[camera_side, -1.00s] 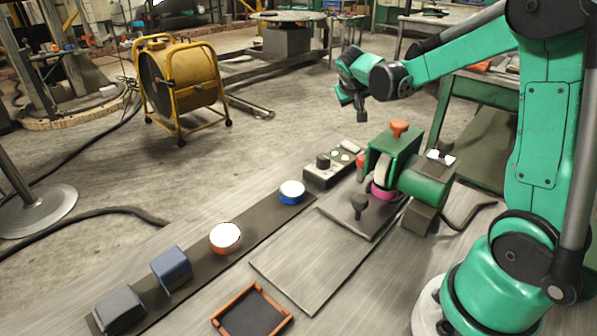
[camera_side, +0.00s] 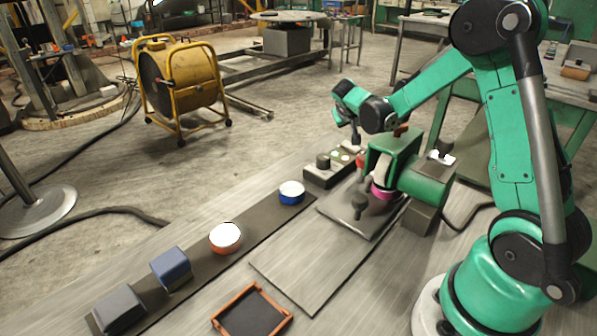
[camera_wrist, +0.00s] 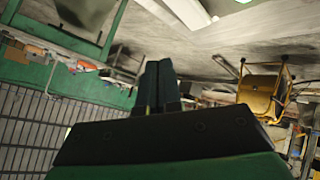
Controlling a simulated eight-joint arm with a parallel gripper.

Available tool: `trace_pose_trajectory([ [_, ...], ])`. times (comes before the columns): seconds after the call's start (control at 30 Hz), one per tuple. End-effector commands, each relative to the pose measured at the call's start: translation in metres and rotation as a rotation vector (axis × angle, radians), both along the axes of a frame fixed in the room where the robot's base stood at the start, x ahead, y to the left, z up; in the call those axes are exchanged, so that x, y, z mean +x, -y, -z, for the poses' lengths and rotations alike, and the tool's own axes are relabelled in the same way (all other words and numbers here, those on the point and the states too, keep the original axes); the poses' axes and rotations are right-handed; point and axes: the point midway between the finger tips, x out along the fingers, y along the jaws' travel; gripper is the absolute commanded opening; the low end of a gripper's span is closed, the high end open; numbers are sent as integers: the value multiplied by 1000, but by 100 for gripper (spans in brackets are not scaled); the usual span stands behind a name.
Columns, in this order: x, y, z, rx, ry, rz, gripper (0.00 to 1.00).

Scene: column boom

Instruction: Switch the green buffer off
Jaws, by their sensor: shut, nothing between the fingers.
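The green buffer (camera_side: 418,178) stands on the bench in the side view, with a pale wheel and a magenta part on its near left side. The red knob (camera_side: 401,131) on top is mostly hidden behind my arm. A small red part (camera_side: 361,158) shows at its left, beside a grey control box (camera_side: 325,174) with a dark knob and pale buttons. My gripper (camera_side: 356,140) points down, shut and empty, just above the red part in the picture; I cannot tell whether they touch. The shut fingers (camera_wrist: 160,84) also show in the wrist view, where I cannot make out the buffer.
A dark strip on the bench holds a blue-sided white disc (camera_side: 291,192), an orange-sided white disc (camera_side: 225,237), a blue block (camera_side: 171,268) and a grey block (camera_side: 118,308). An orange-rimmed tray (camera_side: 252,312) lies in front. A dark knob (camera_side: 359,205) stands before the buffer.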

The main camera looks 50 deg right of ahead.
Motion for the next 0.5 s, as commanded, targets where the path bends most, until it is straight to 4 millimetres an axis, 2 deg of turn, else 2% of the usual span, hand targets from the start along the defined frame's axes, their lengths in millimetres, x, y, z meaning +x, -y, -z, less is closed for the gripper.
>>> trace_pose_trajectory([
  [0.2, 4, 0, 25, 0, 0, 0, 0],
  [0.5, 5, 0, 36, 0, 0, 0, 0],
])
